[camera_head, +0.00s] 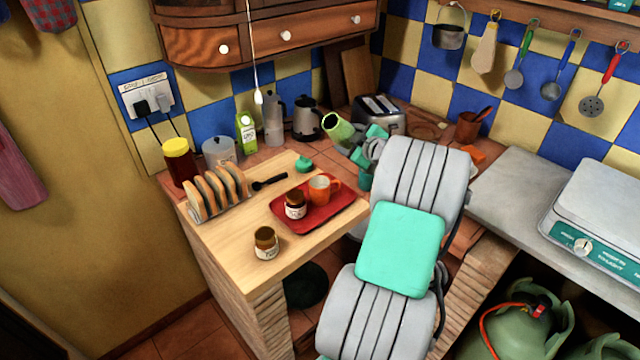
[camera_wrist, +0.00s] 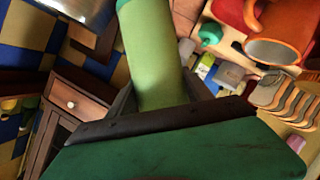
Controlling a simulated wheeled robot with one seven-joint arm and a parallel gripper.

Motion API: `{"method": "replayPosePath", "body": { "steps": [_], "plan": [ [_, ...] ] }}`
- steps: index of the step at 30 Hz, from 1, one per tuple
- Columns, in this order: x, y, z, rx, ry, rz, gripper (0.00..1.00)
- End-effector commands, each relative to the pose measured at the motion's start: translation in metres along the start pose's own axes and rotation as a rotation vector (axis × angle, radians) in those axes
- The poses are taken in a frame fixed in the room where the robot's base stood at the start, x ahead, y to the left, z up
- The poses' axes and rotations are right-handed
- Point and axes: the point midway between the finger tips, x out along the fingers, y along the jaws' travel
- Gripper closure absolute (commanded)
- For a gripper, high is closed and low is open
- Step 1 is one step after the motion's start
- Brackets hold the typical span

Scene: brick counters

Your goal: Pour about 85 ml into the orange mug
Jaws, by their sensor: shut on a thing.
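The orange mug (camera_head: 320,190) stands upright on a red tray (camera_head: 341,207) on the wooden counter. It also shows at the upper right of the wrist view (camera_wrist: 292,22). My gripper (camera_head: 362,146) is shut on a green cylindrical container (camera_head: 343,132); the container also shows in the wrist view (camera_wrist: 152,50). The container is tilted, its dark open mouth towards the upper left in the head view. It is held up behind and to the right of the mug, apart from it. Its contents and the inside of the mug cannot be made out.
A brown jar (camera_head: 295,205) stands on the tray beside the mug, another jar (camera_head: 265,243) in front. A toast rack (camera_head: 218,193), black spoon (camera_head: 269,182) and teal item (camera_head: 304,164) lie left and behind. A cord with a pale pull (camera_head: 258,97) hangs above.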

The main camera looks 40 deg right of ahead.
Motion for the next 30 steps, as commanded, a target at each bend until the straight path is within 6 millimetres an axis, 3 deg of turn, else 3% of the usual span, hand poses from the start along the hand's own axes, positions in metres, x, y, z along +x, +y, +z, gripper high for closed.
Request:
{"method": "replayPosePath", "body": {
  "steps": [18, 30],
  "plan": [
    [0.012, -0.007, 0.029, -0.371, -0.015, 0.151, 1.0],
    [0.022, -0.028, 0.052, -0.547, -0.023, 0.225, 1.0]
  ]
}}
